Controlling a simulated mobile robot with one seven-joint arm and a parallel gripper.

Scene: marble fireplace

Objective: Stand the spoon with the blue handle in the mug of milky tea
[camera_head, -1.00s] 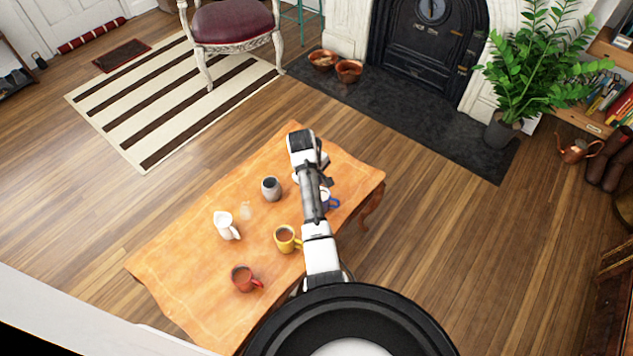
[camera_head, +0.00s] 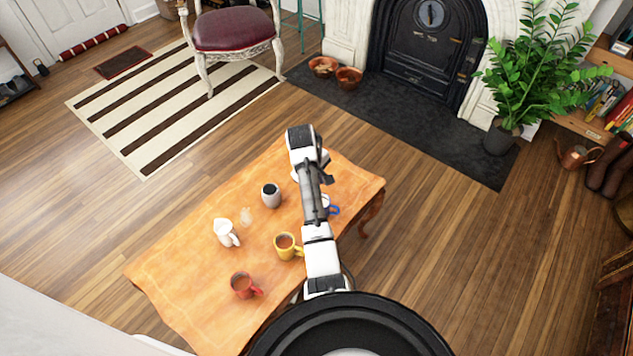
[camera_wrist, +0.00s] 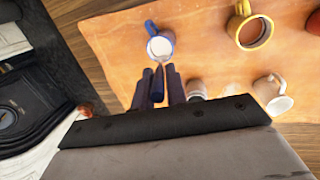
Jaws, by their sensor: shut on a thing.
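My gripper (camera_wrist: 160,84) points toward the table and is shut on the blue handle of the spoon (camera_wrist: 158,88); the rest of the spoon is hard to make out. A blue mug (camera_wrist: 151,27) with a pale filling stands just beyond the fingertips in the wrist view. In the head view my arm partly hides this blue mug (camera_head: 334,210). A yellow mug (camera_head: 286,252) holds brown tea, also visible in the wrist view (camera_wrist: 239,36). A red mug (camera_head: 243,291) holds a dark brown drink. I cannot tell for sure which drink is the milky tea.
On the orange wooden table (camera_head: 190,270) also stand a white jug (camera_head: 224,231), a grey cup (camera_head: 271,197) and a small clear object (camera_head: 246,216). The table's left end is bare. A chair (camera_head: 235,32), copper bowls (camera_head: 348,77) and a potted plant (camera_head: 510,100) stand away from the table.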

